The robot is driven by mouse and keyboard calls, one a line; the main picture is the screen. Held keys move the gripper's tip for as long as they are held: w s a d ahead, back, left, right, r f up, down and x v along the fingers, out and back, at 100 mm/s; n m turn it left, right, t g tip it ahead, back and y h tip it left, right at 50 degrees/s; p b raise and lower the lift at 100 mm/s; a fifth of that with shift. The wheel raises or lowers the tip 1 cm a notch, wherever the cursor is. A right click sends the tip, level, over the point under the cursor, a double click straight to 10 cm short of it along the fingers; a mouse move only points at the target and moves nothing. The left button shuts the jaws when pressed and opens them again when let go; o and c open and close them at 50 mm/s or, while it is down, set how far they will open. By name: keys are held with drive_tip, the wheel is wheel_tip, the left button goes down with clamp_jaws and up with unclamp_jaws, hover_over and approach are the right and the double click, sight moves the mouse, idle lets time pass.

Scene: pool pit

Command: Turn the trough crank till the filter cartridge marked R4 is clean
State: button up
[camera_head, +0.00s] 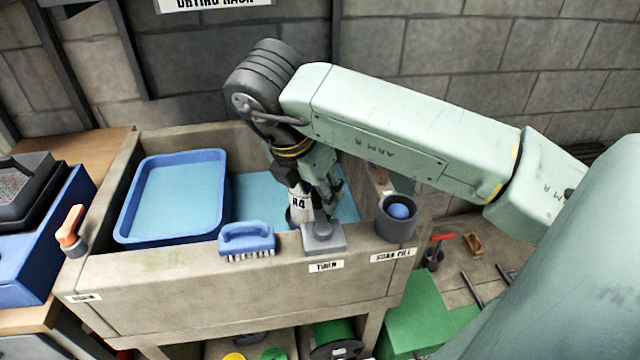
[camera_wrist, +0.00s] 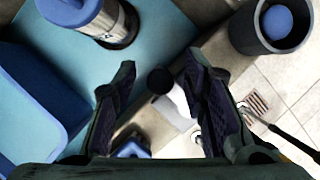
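The filter cartridge (camera_head: 298,207), marked R4, stands in the trough (camera_head: 210,275) behind its front wall, partly hidden by my arm. In the wrist view the cartridge (camera_wrist: 108,22) shows a blue cap and a pale, shiny body at upper left. The crank (camera_head: 322,235) is on a grey base above the TURN label. Its dark round knob (camera_wrist: 160,80) appears between my fingers in the wrist view. My gripper (camera_wrist: 150,82) is open, with gaps on both sides of the knob. In the head view my gripper (camera_head: 328,190) is above the crank, its fingertips hard to make out.
A blue tray (camera_head: 122,225) fills the trough's left side. A blue brush (camera_head: 247,238) lies on the front rim left of the crank. A dark cup (camera_head: 397,225) holding a blue ball stands right of it, above a SOAK PILL label. An orange handle (camera_head: 70,228) is at far left.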

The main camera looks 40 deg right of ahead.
drive_tip(key=shift+f, duration=0.1)
drive_tip(key=shift+c, duration=0.6)
clamp_jaws()
